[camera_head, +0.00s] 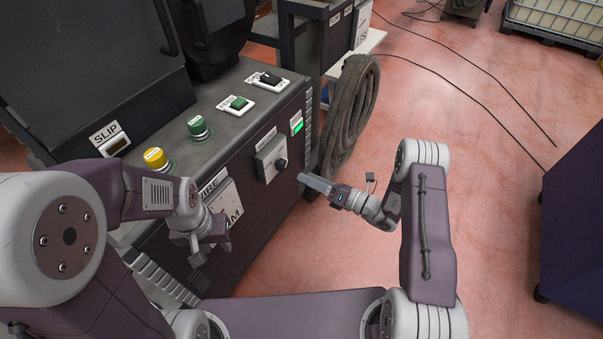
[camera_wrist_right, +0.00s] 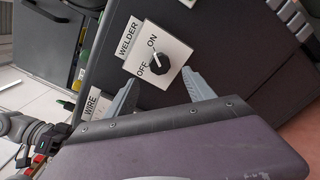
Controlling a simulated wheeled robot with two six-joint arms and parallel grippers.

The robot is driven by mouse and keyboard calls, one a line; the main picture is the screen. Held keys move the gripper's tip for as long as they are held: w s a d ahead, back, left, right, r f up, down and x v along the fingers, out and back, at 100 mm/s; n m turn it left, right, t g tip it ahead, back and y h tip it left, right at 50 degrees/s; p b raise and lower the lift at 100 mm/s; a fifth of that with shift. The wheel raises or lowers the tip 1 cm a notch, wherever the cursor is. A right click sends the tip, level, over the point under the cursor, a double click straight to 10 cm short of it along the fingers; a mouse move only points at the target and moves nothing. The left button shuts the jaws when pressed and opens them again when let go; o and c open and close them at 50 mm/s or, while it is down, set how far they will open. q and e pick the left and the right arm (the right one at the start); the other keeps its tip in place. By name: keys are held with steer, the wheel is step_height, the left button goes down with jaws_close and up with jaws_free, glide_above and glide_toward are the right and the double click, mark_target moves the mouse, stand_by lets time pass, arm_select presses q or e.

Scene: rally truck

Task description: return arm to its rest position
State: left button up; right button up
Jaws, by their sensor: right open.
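My right gripper (camera_head: 313,183) is in front of the machine's front panel, to the right of the welder knob (camera_head: 281,164) and apart from it. In the right wrist view, the right gripper (camera_wrist_right: 165,88) has its two fingers spread with nothing held. The black welder knob (camera_wrist_right: 163,64) shows beyond and between the fingers, on a white plate marked OFF and ON. I cannot tell its exact setting. My left gripper (camera_head: 210,250) hangs low by the panel, near a white label; its jaws are too unclear to judge.
The machine top carries a yellow button (camera_head: 155,158), a green button (camera_head: 197,126) and two switches. A coiled hose (camera_head: 352,115) hangs behind my right gripper. A dark blue cabinet (camera_head: 575,215) stands at right. The red floor (camera_head: 500,150) between is mostly clear, with cables further back.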

stand_by(0.4)
steer(key=s+a+r+n+g+y, duration=0.1)
steer(key=s+a+r+n+g, duration=0.2)
steer(key=r, duration=0.4)
steer(key=a+r+n+g+y, duration=0.2)
steer(key=a+r+n, duration=0.25)
steer(key=r, duration=0.35)
steer(key=s+a+n+g+h, duration=0.2)
steer(key=s+n+g+h, duration=0.2)
steer(key=s+n+g, duration=0.7)
steer(key=s+d+f+n+t+h, duration=0.3)
steer(key=s+d+f+n+h, duration=0.3)
steer(key=s, duration=0.5)
steer(key=w+d+f+n+t+h, duration=0.2)
steer(key=d+n+h, duration=0.25)
steer(key=d, duration=0.25)
steer(key=w+d+f+n+t+h, duration=0.2)
steer(key=d+n+h, duration=0.1)
steer(key=d+n, duration=0.3)
step_height(320, 180, up, 15)
steer(key=d+p, duration=0.1)
steer(key=p, duration=1.4)
steer(key=shift+s+f+m, duration=0.15)
steer(key=shift+m, duration=0.25)
